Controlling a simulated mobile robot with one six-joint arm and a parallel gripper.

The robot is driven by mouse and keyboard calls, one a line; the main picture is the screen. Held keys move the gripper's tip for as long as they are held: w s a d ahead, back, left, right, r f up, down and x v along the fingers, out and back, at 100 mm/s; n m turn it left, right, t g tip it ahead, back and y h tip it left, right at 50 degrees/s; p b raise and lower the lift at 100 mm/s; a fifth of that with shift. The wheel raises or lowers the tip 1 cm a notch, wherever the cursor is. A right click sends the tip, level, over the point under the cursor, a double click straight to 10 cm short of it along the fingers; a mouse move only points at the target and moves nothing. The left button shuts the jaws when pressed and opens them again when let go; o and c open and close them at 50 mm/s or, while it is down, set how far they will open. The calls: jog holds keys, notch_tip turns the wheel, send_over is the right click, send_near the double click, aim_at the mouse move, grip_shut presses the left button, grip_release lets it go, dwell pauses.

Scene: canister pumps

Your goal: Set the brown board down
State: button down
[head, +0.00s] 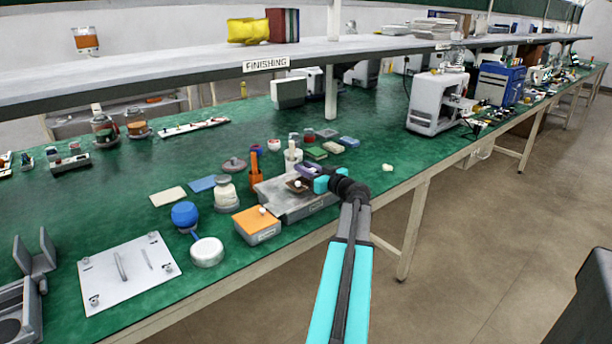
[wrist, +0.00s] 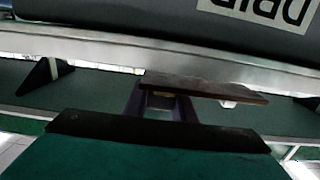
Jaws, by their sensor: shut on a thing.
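The brown board (head: 294,188) is a small dark plate with a white knob, seen at the grey metal tray box (head: 290,212) in the middle of the bench. In the wrist view the board (wrist: 215,89) shows nearly edge-on, and a bit of white shows under its right part. My gripper (head: 308,172), with purple fingers, is shut on the board; its fingers (wrist: 163,105) reach the board's left part in the wrist view. I cannot tell whether the board touches the tray box. A label reading "DRIP" shows upside down in the wrist view (wrist: 262,10).
An orange-topped box (head: 257,226) with a white knob stands left of the tray box. A glass jar (head: 225,194) and an orange holder (head: 255,175) stand close behind.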

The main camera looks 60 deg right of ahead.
jog(key=shift+f, duration=1.35)
jog(key=shift+f, duration=0.15)
jog(key=c, duration=1.5)
grip_release()
jog(key=shift+r, duration=0.25)
jog(key=b+v, duration=0.1)
jog(key=v, duration=1.1)
jog(key=shift+f, duration=0.1)
